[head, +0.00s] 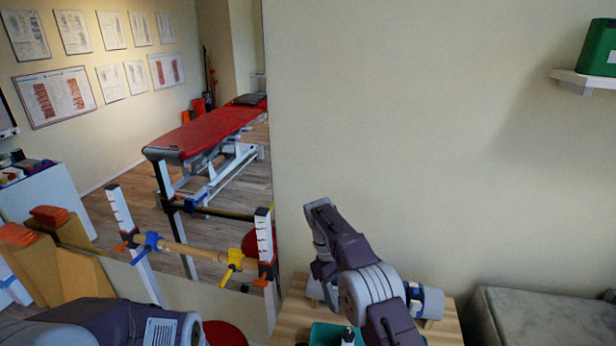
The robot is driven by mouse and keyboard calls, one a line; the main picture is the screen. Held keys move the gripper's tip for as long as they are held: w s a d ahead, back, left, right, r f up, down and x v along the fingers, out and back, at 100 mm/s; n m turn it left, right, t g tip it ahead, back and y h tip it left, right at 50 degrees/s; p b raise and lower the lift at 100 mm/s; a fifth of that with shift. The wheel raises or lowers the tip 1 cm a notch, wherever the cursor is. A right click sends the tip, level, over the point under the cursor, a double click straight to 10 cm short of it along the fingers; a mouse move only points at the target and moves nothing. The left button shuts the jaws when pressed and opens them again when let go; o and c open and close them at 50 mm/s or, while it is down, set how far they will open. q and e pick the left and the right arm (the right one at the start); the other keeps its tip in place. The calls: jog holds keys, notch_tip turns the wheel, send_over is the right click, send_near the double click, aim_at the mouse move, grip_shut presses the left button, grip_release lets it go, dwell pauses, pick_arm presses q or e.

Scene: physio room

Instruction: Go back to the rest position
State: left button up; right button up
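Part of my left arm (105,325) shows at the bottom left edge of the head view; its gripper is out of the picture. My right arm (350,265) rises from the bottom, bent, above a wooden top (441,325). I cannot make out its gripper or fingertips. No held object is visible in either hand.
A teal tray (323,335) with a small bottle (348,336) lies under my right arm. A grey padded bench (540,315) stands at the right. A rack with white uprights (265,240), a bar (195,251) and coloured clamps is at the left. A red treatment table (205,132) is farther back.

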jog(key=s+d+r+m+t+y, duration=0.1)
jog(key=s+d+r, duration=0.2)
jog(key=s+r, duration=0.15)
jog(key=s+d+r+m, duration=0.1)
jog(key=s+d+r, duration=0.25)
jog(key=r, duration=0.25)
jog(key=s+f+m+t+y, duration=0.2)
jog(key=s+f+m, duration=0.4)
jog(key=s+f, duration=0.5)
jog(key=s+t, duration=0.1)
jog(key=s, duration=0.2)
jog(key=shift+m, duration=0.3)
jog(key=shift+s, duration=0.15)
